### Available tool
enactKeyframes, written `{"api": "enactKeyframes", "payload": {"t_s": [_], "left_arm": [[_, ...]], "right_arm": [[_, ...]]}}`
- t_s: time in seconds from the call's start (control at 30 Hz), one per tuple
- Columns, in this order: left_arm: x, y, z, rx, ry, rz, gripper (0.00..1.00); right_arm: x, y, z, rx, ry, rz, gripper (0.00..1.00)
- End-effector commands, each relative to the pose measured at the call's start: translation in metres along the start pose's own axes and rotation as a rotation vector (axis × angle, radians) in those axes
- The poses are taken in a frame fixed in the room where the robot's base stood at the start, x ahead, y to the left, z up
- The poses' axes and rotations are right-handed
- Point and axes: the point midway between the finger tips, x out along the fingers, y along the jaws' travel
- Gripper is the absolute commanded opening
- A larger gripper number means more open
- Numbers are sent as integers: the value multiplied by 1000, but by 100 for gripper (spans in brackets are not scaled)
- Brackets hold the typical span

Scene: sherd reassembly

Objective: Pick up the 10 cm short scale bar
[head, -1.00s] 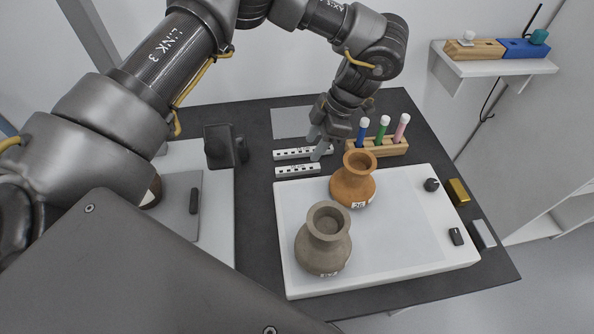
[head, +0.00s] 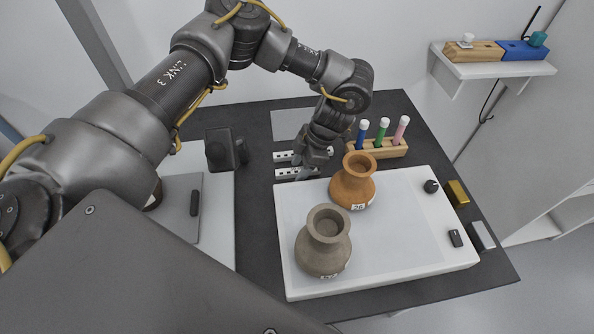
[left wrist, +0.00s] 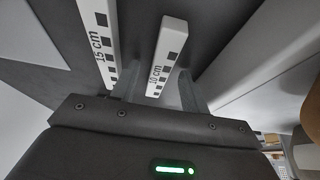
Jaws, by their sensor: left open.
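The 10 cm short scale bar (head: 287,174) lies on the dark table top, just beyond the white board's back-left edge. It is white with black squares, and its "10 cm" print shows in the left wrist view (left wrist: 165,60). The longer 15 cm bar (head: 283,157) lies behind it, and at left in the left wrist view (left wrist: 98,40). My left gripper (head: 307,172) is low over the bars' right parts and hides some of them. In the left wrist view its open fingers (left wrist: 160,92) stand either side of the short bar, with no visible grip on it. My right gripper is not in view.
An orange jar (head: 352,187) and a grey-brown jar (head: 323,250) stand on the white board (head: 400,265), the orange one close to the gripper. A wooden rack (head: 385,149) with coloured tubes is to the right. A dark device (head: 219,149) stands at left.

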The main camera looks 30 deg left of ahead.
Motion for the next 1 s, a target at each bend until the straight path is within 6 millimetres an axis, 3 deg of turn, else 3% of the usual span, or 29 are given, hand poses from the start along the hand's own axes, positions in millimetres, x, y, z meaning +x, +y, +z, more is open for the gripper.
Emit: {"api": "enactKeyframes", "payload": {"t_s": [0.13, 0.47, 0.77, 1.0], "left_arm": [[0, 0, 0, 0, 0, 0, 44], [0, 0, 0, 0, 0, 0, 1], [-4, 0, -1, 0, -1, 1, 0], [-42, 1, -16, 0, -2, 4, 0]], "right_arm": [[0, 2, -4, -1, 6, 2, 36], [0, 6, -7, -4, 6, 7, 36], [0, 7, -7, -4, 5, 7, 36], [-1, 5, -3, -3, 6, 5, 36]]}}
